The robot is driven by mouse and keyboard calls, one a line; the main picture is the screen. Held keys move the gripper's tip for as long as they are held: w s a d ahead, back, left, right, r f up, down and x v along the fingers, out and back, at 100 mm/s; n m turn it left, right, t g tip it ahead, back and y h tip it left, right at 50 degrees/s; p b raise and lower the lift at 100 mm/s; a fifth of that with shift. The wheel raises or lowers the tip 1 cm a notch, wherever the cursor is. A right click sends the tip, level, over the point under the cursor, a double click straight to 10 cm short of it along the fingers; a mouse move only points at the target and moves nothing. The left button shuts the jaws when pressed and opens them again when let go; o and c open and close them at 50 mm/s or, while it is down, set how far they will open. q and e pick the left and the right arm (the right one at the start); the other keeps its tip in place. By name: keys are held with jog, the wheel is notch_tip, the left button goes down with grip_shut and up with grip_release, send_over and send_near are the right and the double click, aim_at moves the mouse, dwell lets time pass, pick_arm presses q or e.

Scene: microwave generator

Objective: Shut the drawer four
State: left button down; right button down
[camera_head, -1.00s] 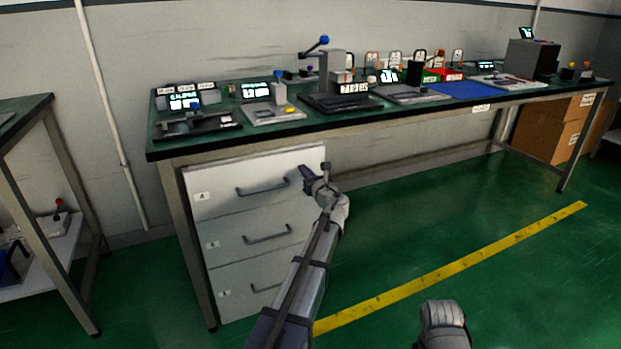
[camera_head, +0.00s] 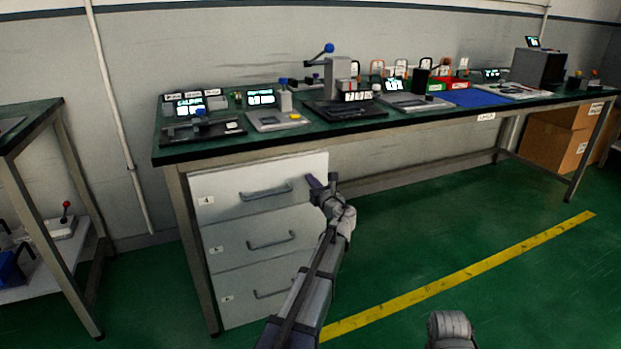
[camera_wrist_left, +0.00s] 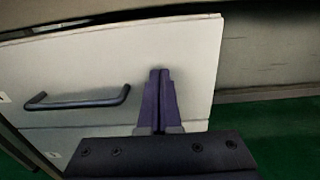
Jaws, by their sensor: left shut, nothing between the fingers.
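Drawer four (camera_head: 225,199) is the top white drawer of a cabinet under the green workbench, with a small label at its left and a grey bar handle (camera_head: 266,192). In the head view its front looks roughly level with the two drawers below. In the left wrist view the drawer front (camera_wrist_left: 110,65) fills the middle, with its handle (camera_wrist_left: 78,101) to the left. My left gripper (camera_head: 310,180) is shut and empty at the right part of the drawer front. Its fingers (camera_wrist_left: 158,85) appear against or very near the panel; contact is not certain. My right gripper is not in view.
Two more drawers (camera_head: 215,240) sit below. The workbench top (camera_head: 215,150) holds several devices. Another table (camera_head: 35,120) stands at the left. Cardboard boxes (camera_head: 553,145) are under the bench's right end. The green floor right of the cabinet is clear, crossed by a yellow line (camera_head: 470,273).

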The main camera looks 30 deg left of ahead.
pick_arm(q)
jog(key=v, duration=1.1)
jog(key=shift+s+d+f, duration=0.1)
jog(key=shift+s, duration=0.05)
jog(key=s+d+f+n+g+h, duration=0.55)
jog(key=s+d+f+n, duration=0.45)
jog(key=s+f+n, duration=0.25)
jog(key=s+d+f+n+g+h+p, duration=0.1)
jog(key=s+d+f+n+g+h, duration=0.3)
jog(key=s+d, duration=0.5)
jog(key=s+d+f+n+g+h+p, duration=0.1)
jog(key=s+d+f+n+g+h, duration=0.25)
jog(key=s+d, duration=0.5)
notch_tip(320, 180, up, 38)
jog(key=n+t+p, duration=0.1)
jog(key=n+p, duration=0.1)
jog(key=p, duration=3.5)
jog(key=shift+p, duration=0.3)
